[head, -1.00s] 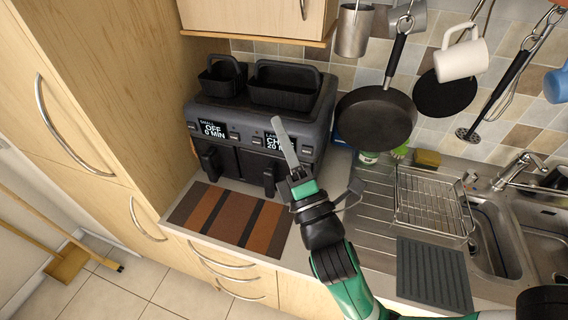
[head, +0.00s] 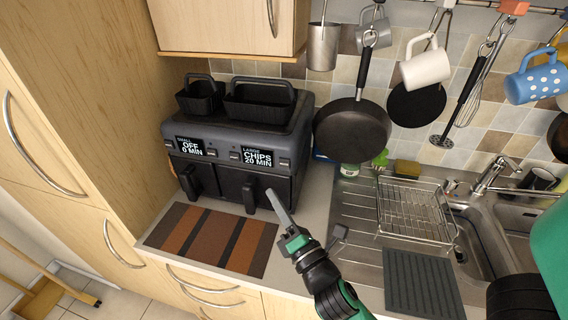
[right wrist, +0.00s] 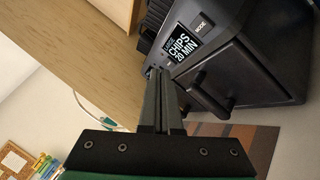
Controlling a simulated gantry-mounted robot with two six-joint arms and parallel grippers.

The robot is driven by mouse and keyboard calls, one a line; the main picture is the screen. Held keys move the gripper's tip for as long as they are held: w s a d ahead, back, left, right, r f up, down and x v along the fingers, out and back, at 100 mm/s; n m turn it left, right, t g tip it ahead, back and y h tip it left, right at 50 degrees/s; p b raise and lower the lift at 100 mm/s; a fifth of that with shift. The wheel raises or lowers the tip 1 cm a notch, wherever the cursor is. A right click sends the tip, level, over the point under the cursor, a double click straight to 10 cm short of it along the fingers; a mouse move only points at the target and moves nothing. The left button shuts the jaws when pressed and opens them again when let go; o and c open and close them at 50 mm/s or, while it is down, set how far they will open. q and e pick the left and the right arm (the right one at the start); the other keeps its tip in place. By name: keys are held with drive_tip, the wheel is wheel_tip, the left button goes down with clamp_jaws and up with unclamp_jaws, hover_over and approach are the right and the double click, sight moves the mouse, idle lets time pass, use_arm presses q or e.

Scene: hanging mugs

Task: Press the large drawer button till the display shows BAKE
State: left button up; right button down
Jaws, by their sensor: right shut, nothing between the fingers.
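The black two-drawer air fryer (head: 215,133) stands on the counter. Its large drawer display (head: 257,157) reads LARGE, CHIPS, 20 MIN; it also shows in the right wrist view (right wrist: 183,44). A MODE button (right wrist: 201,25) sits beside that display in the right wrist view. The small drawer display (head: 190,146) reads OFF, 0 MIN. My right gripper (head: 271,193) is shut and empty, its tip low in front of the large drawer's handle (head: 249,197) and below the display, apart from the button as far as I can see. My left gripper is not in view.
A striped mat (head: 210,238) lies before the fryer. A pan (head: 352,135) and several mugs and utensils hang to the right. A dish rack (head: 415,210) stands by the sink. A wall cabinet (head: 230,25) overhangs the fryer.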

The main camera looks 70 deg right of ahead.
sight(284, 163)
drive_tip(key=d+p, duration=0.1)
drive_tip(key=d, duration=0.1)
drive_tip(key=d+p, duration=0.2)
drive_tip(key=d, duration=0.1)
drive_tip(key=w+d+p, duration=0.1)
drive_tip(key=d+p, duration=0.1)
drive_tip(key=d, duration=0.1)
drive_tip(key=shift+d, duration=0.1)
idle(1.8)
drive_tip(key=shift+d+p, duration=0.4)
drive_tip(key=shift+p, duration=0.05)
